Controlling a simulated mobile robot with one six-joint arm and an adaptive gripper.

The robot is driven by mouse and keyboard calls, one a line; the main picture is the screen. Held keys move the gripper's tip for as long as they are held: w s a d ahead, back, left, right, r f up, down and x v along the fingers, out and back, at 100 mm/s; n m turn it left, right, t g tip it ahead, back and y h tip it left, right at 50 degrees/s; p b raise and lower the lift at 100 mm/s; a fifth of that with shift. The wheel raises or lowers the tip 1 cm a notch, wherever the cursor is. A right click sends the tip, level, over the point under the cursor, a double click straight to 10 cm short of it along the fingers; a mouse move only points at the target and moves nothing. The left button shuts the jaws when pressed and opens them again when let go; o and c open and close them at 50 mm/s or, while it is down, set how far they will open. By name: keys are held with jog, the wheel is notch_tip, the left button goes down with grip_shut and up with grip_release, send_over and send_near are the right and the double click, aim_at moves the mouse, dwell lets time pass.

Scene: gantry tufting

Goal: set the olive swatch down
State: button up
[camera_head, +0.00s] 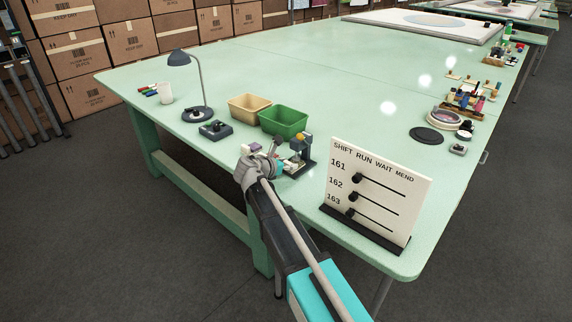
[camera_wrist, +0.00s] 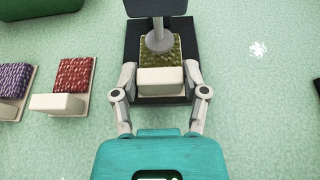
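The olive swatch (camera_wrist: 176,46) shows in the wrist view as a mottled green pad with a cream block (camera_wrist: 160,82) at its near end. It is over the black base (camera_wrist: 132,40) of a small stand, beneath a grey round foot (camera_wrist: 160,42) that hides part of the pad. My gripper (camera_wrist: 160,76) has one finger on each side of the cream block, very close to it. I cannot tell whether the fingers press on it. In the head view, my gripper (camera_head: 268,160) is at the table's near edge beside the stand (camera_head: 304,152); the olive swatch is not clear there.
A red swatch (camera_wrist: 75,74) and a purple swatch (camera_wrist: 14,80) lie left of the stand. A green bin (camera_head: 284,122) and a tan bin (camera_head: 249,106) stand behind. A lettered board (camera_head: 378,190) stands to the right. The table's middle (camera_head: 330,70) is clear.

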jog(key=o, duration=0.3)
jog(key=shift+o, duration=0.2)
jog(key=shift+r, duration=0.1)
jog(key=shift+r, duration=0.15)
jog(key=p+v, duration=0.4)
jog(key=v, duration=0.6)
jog(key=shift+s+a+r+p, duration=0.15)
jog(key=shift+s+p, duration=0.05)
jog(key=shift+p, duration=0.1)
jog(key=shift+s+a+r, duration=0.2)
jog(key=shift+s+a, duration=0.2)
jog(key=shift+s, duration=0.1)
